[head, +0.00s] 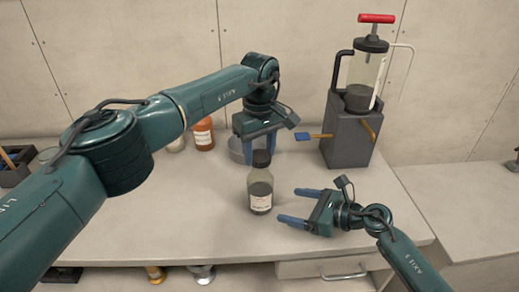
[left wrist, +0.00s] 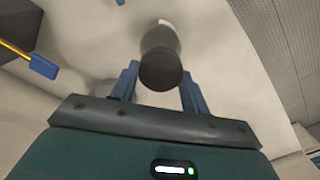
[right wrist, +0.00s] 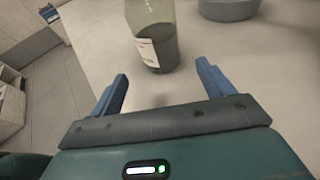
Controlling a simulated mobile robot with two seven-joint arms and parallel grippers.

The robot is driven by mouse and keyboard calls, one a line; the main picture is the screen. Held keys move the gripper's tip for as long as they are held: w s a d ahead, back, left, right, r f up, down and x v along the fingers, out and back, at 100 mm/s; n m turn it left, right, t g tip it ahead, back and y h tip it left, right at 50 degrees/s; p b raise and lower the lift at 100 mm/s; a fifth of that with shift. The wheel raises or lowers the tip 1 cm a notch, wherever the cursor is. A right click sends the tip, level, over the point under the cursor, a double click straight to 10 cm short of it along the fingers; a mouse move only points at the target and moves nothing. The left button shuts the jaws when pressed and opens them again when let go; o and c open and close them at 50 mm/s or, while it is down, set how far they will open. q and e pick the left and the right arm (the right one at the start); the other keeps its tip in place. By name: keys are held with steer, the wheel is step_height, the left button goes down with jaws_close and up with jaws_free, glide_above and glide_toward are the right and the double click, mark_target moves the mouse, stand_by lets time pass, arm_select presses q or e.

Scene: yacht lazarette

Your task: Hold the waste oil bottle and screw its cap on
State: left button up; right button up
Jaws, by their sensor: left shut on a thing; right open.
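The waste oil bottle (head: 261,192) is clear, with dark oil inside and a white label, and stands upright on the bench. It also shows in the right wrist view (right wrist: 150,25). The dark cap (head: 261,159) is at the top of its neck; I cannot tell how far it is seated. My left gripper (head: 262,155) points down from above and is shut on the cap, which shows between its fingers in the left wrist view (left wrist: 161,71). My right gripper (head: 298,207) is open and empty, just right of the bottle, its fingers pointing at the bottle's lower body.
A grey bowl (head: 237,151) and an orange bottle (head: 203,137) stand behind. A pump with a red handle (head: 376,18) sits on a grey block (head: 347,133) at the back right. A blue-ended tool (head: 303,136) juts from the block. The bench front (head: 180,225) is clear.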

mark_target(272, 201)
steer(key=x, duration=1)
steer(key=shift+d, duration=0.1)
steer(key=shift+c, duration=0.6)
steer(key=c, duration=0.6)
